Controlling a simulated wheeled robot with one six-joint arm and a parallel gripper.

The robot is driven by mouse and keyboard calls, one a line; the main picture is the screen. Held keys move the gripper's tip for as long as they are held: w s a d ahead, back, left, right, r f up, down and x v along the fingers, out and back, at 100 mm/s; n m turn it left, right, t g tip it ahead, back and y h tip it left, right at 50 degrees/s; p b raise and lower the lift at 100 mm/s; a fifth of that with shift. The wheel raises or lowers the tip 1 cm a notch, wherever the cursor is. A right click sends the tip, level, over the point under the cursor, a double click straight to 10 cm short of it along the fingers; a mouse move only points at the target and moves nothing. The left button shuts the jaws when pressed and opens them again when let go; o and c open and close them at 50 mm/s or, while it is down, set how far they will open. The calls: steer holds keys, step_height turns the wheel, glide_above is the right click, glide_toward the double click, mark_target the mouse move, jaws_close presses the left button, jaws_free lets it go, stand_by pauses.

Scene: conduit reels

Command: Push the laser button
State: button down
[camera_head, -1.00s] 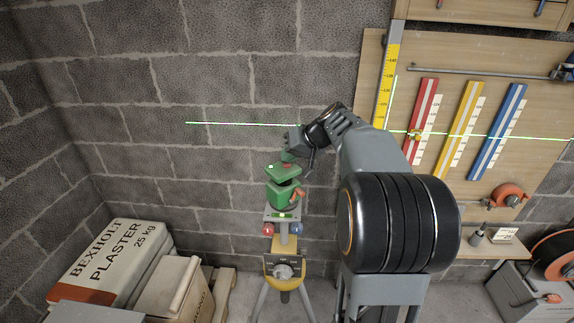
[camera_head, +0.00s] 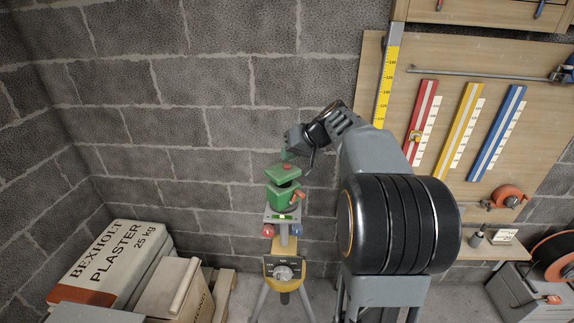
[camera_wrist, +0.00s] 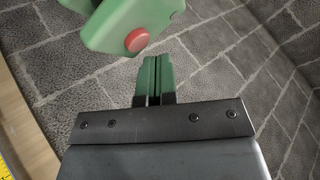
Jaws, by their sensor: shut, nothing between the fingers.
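The green laser (camera_head: 283,190) sits on a tripod (camera_head: 268,262) in front of the block wall. Its red button (camera_wrist: 138,40) is on the top face and also shows in the head view (camera_head: 287,167). My gripper (camera_head: 287,156) is shut and empty, just above the laser's top near the button. In the wrist view my gripper's green fingertips (camera_wrist: 154,62) lie together, just below and right of the button. I cannot tell whether they touch it. No laser line shows on the wall.
Plaster bags (camera_head: 115,258) and a box (camera_head: 175,290) are stacked at the lower left. An orange reel (camera_head: 555,258) stands at the far right.

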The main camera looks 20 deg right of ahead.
mark_target(289, 164)
steer(key=shift+r+p, duration=1.9)
steer(key=shift+r, duration=1.15)
steer(key=shift+f, duration=0.1)
